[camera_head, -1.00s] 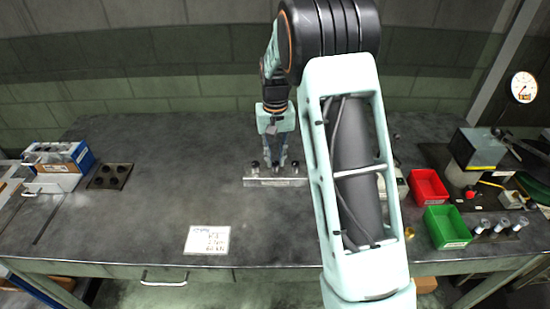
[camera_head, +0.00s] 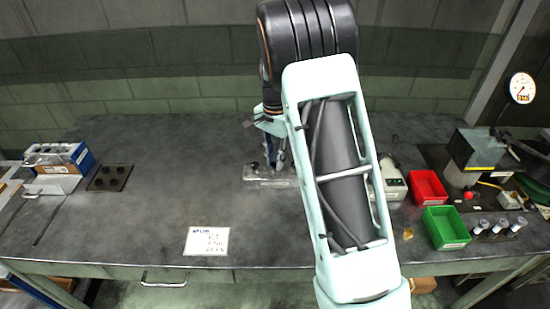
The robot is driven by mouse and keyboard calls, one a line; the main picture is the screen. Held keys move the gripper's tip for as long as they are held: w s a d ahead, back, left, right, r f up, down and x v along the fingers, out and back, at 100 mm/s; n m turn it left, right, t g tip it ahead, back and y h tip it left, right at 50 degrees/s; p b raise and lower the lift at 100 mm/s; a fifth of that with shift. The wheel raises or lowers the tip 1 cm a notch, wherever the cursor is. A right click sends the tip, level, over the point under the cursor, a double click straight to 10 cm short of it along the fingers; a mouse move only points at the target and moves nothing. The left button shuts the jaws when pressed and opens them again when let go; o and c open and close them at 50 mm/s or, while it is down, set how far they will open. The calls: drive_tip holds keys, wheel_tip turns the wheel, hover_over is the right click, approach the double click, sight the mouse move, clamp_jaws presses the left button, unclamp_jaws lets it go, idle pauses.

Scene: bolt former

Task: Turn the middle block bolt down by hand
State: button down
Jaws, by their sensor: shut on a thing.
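The metal block (camera_head: 257,181) lies on the workbench near the middle, a low grey bar. A dark bolt (camera_head: 254,165) stands at its left end. My gripper (camera_head: 275,165) points down over the middle of the block, with its fingers close together at the middle bolt. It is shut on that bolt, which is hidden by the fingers. The right end of the block is hidden behind my arm.
A red bin (camera_head: 429,186) and a green bin (camera_head: 446,228) stand to the right. A written card (camera_head: 207,241) lies in front. A blue-and-white box (camera_head: 62,157) and a dark plate with holes (camera_head: 110,177) are at left.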

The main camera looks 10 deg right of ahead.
sight(275, 164)
drive_tip(key=shift+w+r+m, duration=0.15)
drive_tip(key=shift+r+m, duration=0.05)
drive_tip(key=shift+m, duration=0.2)
drive_tip(key=c, duration=2)
unclamp_jaws()
drive_tip(key=shift+c, duration=0.2)
drive_tip(key=shift+o, duration=1.2)
drive_tip(key=shift+f, duration=0.1)
wheel_tip(275, 164, up, 12)
